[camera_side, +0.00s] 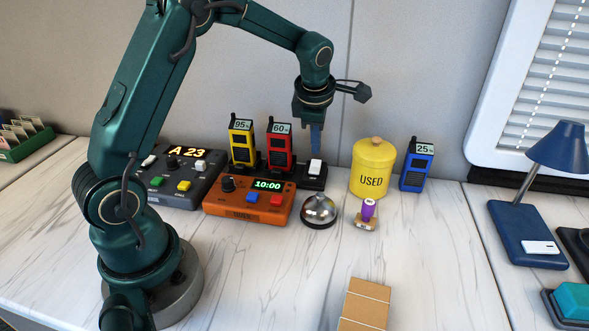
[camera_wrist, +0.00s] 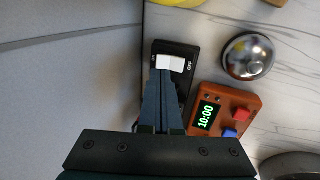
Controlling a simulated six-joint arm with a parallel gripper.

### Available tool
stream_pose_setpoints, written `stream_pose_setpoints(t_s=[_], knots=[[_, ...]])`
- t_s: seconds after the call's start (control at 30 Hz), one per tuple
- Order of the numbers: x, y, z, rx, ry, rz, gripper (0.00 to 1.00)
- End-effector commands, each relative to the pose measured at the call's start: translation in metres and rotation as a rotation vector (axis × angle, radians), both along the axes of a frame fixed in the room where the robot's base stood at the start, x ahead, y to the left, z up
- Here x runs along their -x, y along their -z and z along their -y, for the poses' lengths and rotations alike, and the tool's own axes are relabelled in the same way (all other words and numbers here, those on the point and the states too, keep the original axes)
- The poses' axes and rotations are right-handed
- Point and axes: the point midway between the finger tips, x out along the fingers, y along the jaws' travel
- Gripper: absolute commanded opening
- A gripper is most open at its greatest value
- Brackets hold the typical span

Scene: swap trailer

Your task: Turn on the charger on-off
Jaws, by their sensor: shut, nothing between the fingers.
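The charger is a black base (camera_side: 322,184) holding a yellow radio (camera_side: 242,143) reading 95% and a red radio (camera_side: 280,146) reading 60%. A white rocker switch (camera_side: 315,167) is at its right end. In the wrist view the switch (camera_wrist: 170,62) shows with "OFF" printed on the black plate (camera_wrist: 176,46) beside it. My gripper (camera_side: 315,152) points down just above the switch, fingers shut and empty. In the wrist view the closed fingertips (camera_wrist: 165,76) overlap the switch's near edge. I cannot tell whether they touch it. The fingers hide part of the charger there.
A blue radio (camera_side: 416,166) reading 25% stands right of the yellow "USED" canister (camera_side: 372,168). An orange timer box (camera_side: 232,207), a silver bell (camera_side: 319,210) and a purple-handled stamp (camera_side: 367,210) sit in front. A dark console (camera_side: 190,196) stands left.

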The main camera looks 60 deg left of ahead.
Motion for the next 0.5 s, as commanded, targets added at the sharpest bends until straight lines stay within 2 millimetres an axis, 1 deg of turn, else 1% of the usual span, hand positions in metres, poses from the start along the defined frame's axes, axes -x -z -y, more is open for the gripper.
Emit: stream_pose_setpoints(t_s=[0.03,0.2,0.33,0.5], knots=[[-0.001,0.01,-0.002,0.001,-0.001,-0.005,0.0],[-0.007,0.029,-0.008,0.001,-0.001,-0.002,0.0],[-0.009,0.035,-0.009,0.001,-0.001,0.001,0.0],[-0.01,0.037,-0.01,0.0,-0.001,0.002,0.0]])
